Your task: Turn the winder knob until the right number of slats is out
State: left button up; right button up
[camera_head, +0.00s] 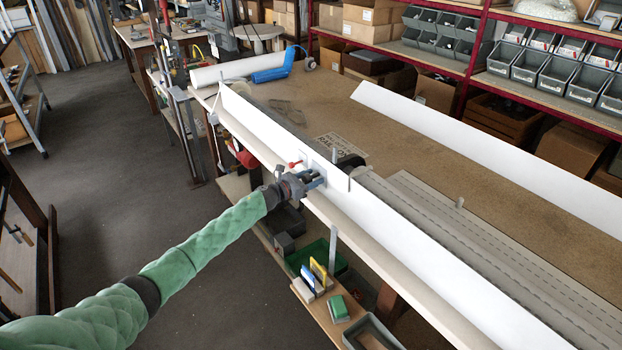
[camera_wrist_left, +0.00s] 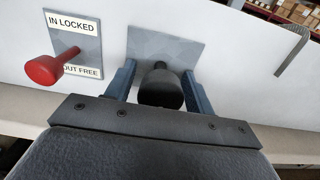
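The winder knob (camera_wrist_left: 160,88) is a dark round knob on a grey plate (camera_wrist_left: 168,48) on the white board; in the head view my gripper hides it. My left gripper (camera_head: 318,180) is at the board's front face. In the left wrist view its blue fingers (camera_wrist_left: 160,68) stand open on either side of the knob, with a gap at the left. A red-headed pin (camera_wrist_left: 45,70) sticks out to the left, on a plate reading "IN LOCKED" and "OUT FREE". Grey slats with dashed slot lines (camera_head: 480,235) lie behind the board; how many are out is unclear. My right gripper is not in view.
The long white board (camera_head: 400,240) runs along the bench front, with a second white board (camera_head: 490,150) farther back. Thin upright posts (camera_head: 349,180) stand near the slats. Trays and brushes (camera_head: 318,272) sit on a shelf below.

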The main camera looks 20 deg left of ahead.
pick_arm(q)
jog(key=c, duration=0.7)
jog(key=shift+c, duration=0.2)
